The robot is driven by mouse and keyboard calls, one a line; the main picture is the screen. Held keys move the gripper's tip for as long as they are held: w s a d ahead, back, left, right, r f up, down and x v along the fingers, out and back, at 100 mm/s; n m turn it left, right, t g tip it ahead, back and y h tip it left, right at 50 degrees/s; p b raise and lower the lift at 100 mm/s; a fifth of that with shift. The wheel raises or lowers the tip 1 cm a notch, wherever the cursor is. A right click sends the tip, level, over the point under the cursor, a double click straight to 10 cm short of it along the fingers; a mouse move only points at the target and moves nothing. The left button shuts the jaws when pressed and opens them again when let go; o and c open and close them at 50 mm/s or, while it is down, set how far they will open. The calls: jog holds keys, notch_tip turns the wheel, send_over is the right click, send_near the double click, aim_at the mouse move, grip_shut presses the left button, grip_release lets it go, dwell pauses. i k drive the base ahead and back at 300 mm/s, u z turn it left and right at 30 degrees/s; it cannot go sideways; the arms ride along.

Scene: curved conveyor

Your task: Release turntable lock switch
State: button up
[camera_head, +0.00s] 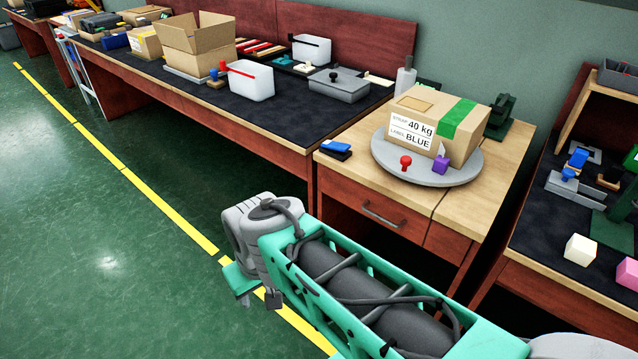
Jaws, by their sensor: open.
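The round grey turntable (389,160) sits on a wooden table and carries a cardboard box (470,130) with a green strap and a label reading "40 kg" and "BLUE". A blue switch-like piece on a dark base (336,147) lies on the tabletop, left of and apart from the turntable. It may be the lock switch; its setting is too small to tell. A red knob (405,161) and a purple piece (441,164) stand at the turntable's front edge. My gripper (256,288) is open and appears empty, hanging in front of and lower left of the table, away from these things.
A long bench (300,125) to the left holds an open carton (195,45), a white bin (251,82) and a grey case (338,85). A bench on the right holds a white cube (580,249) and stamps. The green floor at left is clear.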

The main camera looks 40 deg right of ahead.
aim_at(342, 146)
jog(key=z, duration=1.15)
jog(key=k, duration=0.65)
jog(key=u, duration=0.35)
jog(key=i, duration=0.6)
jog(key=u, duration=0.65)
jog(key=i, duration=1.55)
jog(key=z, duration=0.3)
